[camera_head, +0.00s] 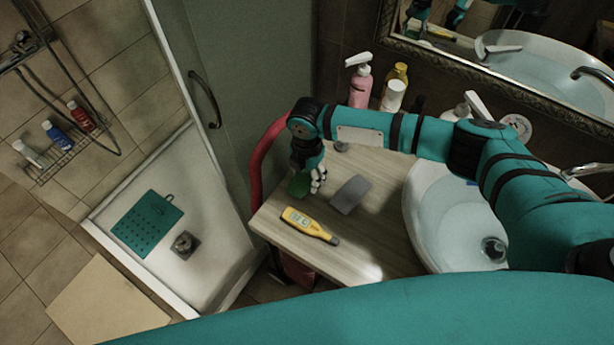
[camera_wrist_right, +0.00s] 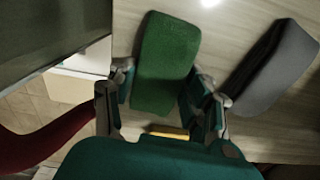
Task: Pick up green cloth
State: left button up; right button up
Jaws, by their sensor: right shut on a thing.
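The green cloth (camera_head: 299,186) is at the left end of the wooden counter, partly hidden by my right gripper (camera_head: 311,178). In the right wrist view the green cloth (camera_wrist_right: 168,55) is a rounded, flat block shape lying between the two fingers. My right gripper (camera_wrist_right: 163,88) is shut on it, with a finger at each long side. I cannot tell whether the cloth is clear of the counter. My left gripper is not in view.
A grey cloth (camera_head: 350,194) and a yellow meter (camera_head: 309,225) lie close by on the counter (camera_head: 372,262). The sink (camera_head: 440,205) is to the right, with bottles (camera_head: 360,86) behind. A red curved bar (camera_head: 258,165) borders the left edge, beside the shower.

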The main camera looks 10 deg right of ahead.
aim_at(306, 179)
jog(key=shift+r, duration=0.1)
jog(key=shift+r, duration=0.4)
jog(key=shift+s+a+r+b, duration=0.1)
jog(key=shift+s+r+b, duration=0.15)
jog(key=shift+r+b, duration=0.3)
jog(key=shift+s+a+r+b, duration=0.1)
jog(key=shift+s+r+b, duration=0.25)
jog(key=shift+r, duration=0.3)
jog(key=s+a+b, duration=0.1)
jog(key=s, duration=0.3)
jog(key=s+a+r+b, duration=0.1)
jog(key=s+a, duration=0.1)
jog(key=s, duration=0.3)
jog(key=s+a+b, duration=0.1)
jog(key=s, duration=0.4)
jog(key=shift+a+r, duration=0.3)
jog(key=shift+r, duration=0.05)
